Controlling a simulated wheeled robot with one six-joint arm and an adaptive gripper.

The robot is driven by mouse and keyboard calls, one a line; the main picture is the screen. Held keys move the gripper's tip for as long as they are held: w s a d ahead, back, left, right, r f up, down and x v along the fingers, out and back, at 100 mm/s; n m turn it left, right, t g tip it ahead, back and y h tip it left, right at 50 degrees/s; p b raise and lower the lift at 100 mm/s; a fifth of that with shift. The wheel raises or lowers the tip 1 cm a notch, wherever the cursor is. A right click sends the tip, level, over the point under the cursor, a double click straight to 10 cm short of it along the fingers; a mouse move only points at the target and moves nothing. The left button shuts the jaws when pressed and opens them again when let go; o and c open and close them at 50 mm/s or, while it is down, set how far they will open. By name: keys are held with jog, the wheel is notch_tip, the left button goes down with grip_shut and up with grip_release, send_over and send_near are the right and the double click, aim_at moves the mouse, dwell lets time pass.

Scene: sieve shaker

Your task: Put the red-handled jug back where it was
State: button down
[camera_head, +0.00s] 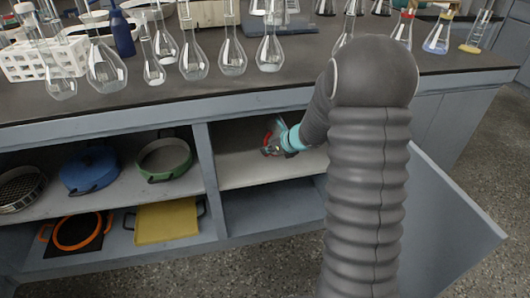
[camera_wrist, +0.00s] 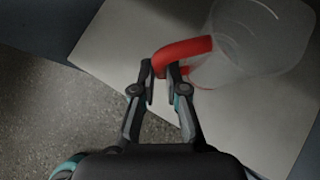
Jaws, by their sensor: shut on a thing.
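The jug (camera_wrist: 262,40) is clear with a red handle. In the head view my gripper (camera_head: 272,150) is inside the open cabinet compartment, over the white upper shelf (camera_head: 255,172). There the red handle shows only as a small patch, and the jug body is mostly hidden. I cannot tell whether the jug touches the shelf.
A divider (camera_head: 206,160) stands left of the compartment, with a green-handled pan (camera_head: 165,158) and a blue pan (camera_head: 90,170) beyond it. An open cabinet door (camera_head: 450,215) is at right. Glass flasks (camera_head: 193,60) line the countertop above. The lower shelf below looks empty.

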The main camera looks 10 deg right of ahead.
jog(key=shift+w+a, duration=0.4)
jog(key=shift+w, duration=0.25)
jog(key=shift+f, duration=1.75)
jog(key=shift+f+b, duration=0.1)
jog(key=shift+b, duration=0.3)
jog(key=c, duration=1.2)
grip_release()
jog(key=shift+s+d+r, duration=0.1)
jog(key=shift+r, duration=0.25)
jog(key=v, duration=0.7)
jog(key=shift+p, duration=0.4)
jog(key=shift+f, duration=0.1)
